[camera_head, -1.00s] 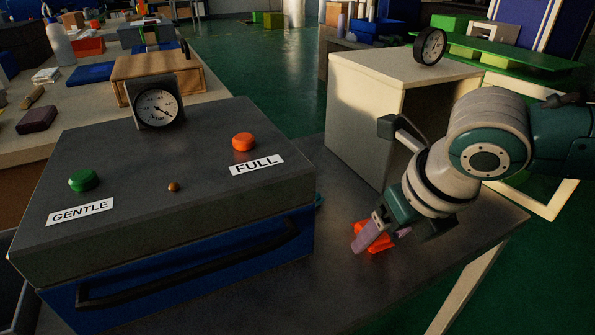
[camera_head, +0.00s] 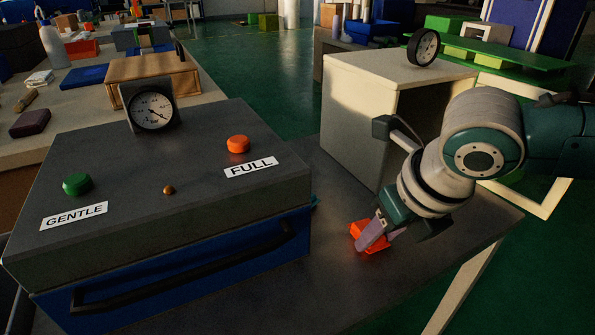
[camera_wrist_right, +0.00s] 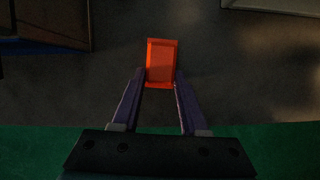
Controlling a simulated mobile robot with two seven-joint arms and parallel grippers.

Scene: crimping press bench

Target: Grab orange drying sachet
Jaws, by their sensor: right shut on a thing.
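The orange drying sachet (camera_head: 370,238) is at the dark bench top, right of the press and in front of the pale cabinet. My right gripper (camera_head: 378,237) is shut on it, with a purple finger covering part of it in the head view. In the right wrist view the sachet (camera_wrist_right: 161,63) is a small orange rectangle between the tips of the two purple fingers (camera_wrist_right: 161,84). I cannot tell whether it touches the bench. My left gripper is not in view.
The press (camera_head: 160,190) has a green GENTLE button (camera_head: 77,184), an orange FULL button (camera_head: 238,144) and a gauge (camera_head: 152,109). Bench space in front is clear.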

